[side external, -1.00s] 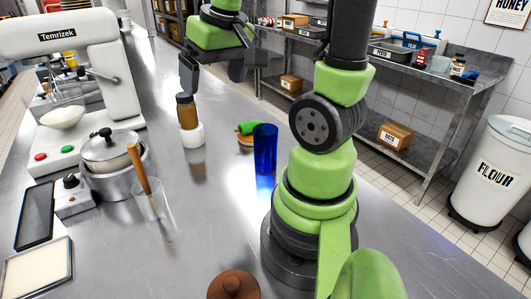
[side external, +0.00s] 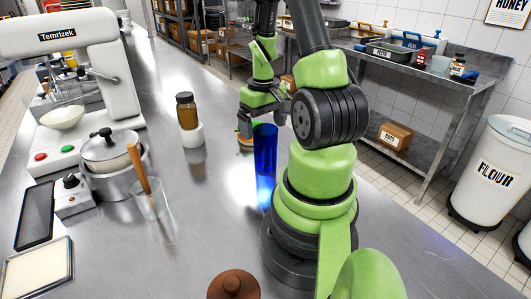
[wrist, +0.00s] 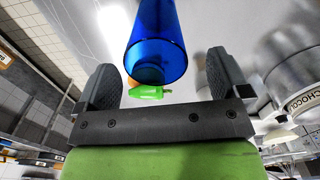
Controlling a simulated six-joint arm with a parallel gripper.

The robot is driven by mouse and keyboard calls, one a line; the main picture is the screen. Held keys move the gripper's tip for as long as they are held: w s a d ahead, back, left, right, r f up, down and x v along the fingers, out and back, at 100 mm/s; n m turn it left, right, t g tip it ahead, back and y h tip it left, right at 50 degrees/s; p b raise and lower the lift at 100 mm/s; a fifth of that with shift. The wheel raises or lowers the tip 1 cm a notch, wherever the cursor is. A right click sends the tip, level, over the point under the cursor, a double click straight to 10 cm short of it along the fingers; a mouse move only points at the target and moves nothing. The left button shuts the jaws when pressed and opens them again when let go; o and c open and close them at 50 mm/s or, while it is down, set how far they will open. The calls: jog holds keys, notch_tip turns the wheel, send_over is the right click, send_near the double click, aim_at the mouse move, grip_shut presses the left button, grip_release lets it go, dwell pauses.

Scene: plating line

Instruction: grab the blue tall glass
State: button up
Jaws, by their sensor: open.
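The blue tall glass (side external: 265,155) stands upright on the steel counter, left of my arm's base. My gripper (side external: 262,124) is open and empty, at about the height of the glass's rim and just behind it in the side view. In the wrist view the glass (wrist: 158,42) shows between the two spread fingers (wrist: 163,75), with a gap on each side. I cannot tell whether the fingertips reach past the glass in depth.
A green pepper-like item (wrist: 148,92) shows beyond the glass in the wrist view. A clear glass with a wooden utensil (side external: 150,200) and a pot (side external: 112,170) stand further left.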

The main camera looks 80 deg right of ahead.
aim_at(265, 138)
jog(key=f, duration=0.4)
jog(key=shift+s+d+f, duration=0.1)
jog(key=shift+s, duration=0.1)
jog(key=shift+c, duration=0.2)
jog(key=c, duration=1.1)
jog(key=shift+o, duration=0.2)
